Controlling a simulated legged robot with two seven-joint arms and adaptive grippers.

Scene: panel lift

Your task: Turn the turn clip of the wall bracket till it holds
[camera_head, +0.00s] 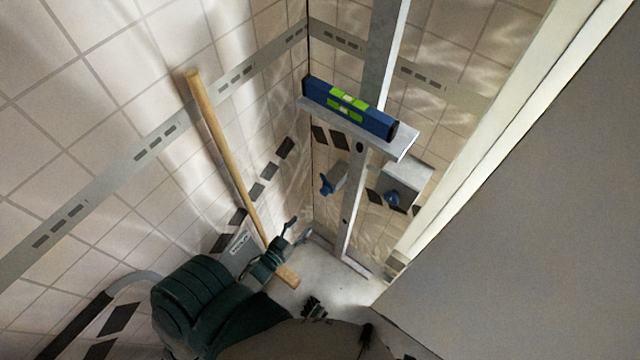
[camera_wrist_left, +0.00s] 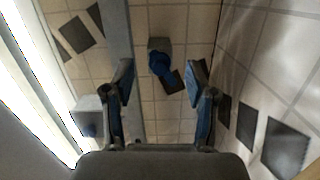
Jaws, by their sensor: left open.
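Two grey blocks with blue turn clips stand at the upright metal rail (camera_head: 353,215). The left blue clip (camera_head: 327,186) and the right blue clip (camera_head: 393,199) sit on either side of the rail in the head view. My left gripper (camera_head: 298,232) is open and empty, lower left of the left clip and apart from it. In the left wrist view, the left clip (camera_wrist_left: 161,64) on its block shows beyond and between the open fingertips (camera_wrist_left: 160,82). The right block (camera_wrist_left: 89,116) shows outside the fingers, at the left. My right gripper is not clearly visible.
A blue and green spirit level (camera_head: 350,108) rests on a pale ledge (camera_head: 402,146) above the clips. A wooden pole (camera_head: 220,140) leans on the tiled left wall. A large grey panel (camera_head: 530,220) fills the right side. A small dark object (camera_head: 314,308) lies low in front.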

